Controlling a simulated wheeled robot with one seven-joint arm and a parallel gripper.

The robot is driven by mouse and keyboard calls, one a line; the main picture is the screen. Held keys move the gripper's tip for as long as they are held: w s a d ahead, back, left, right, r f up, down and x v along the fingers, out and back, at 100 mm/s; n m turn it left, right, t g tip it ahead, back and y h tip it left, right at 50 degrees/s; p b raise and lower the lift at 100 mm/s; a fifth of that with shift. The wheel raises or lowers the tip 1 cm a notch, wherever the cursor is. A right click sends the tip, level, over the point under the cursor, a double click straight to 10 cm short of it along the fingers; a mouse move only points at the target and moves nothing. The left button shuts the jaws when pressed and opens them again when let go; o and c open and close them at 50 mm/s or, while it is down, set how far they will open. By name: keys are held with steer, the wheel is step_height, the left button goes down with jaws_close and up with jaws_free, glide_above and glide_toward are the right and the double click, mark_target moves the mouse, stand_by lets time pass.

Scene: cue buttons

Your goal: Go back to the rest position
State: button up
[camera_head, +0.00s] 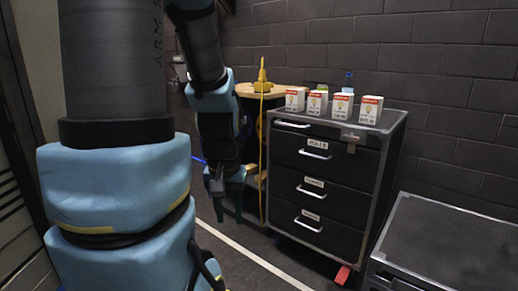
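My arm fills the left of the head view, with a blue-padded dark column in front and the forearm hanging down behind it. My gripper (230,209) points down at the end of the arm, left of the dark drawer cabinet (325,183) and above the floor. Its two dark fingers look apart, with nothing seen between them. It appears clear of the cabinet. No cue buttons can be made out in this view.
Several small white-and-red boxes (343,106) stand on the cabinet. A yellow object (262,78) sits on a round wooden top (245,90) behind. A low dark case (452,245) stands at the right. Floor with a white line (250,255) is open in front.

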step_height(320, 180, up, 11)
steer(key=p, duration=1)
steer(key=shift+r, duration=0.15)
stand_by(0.4)
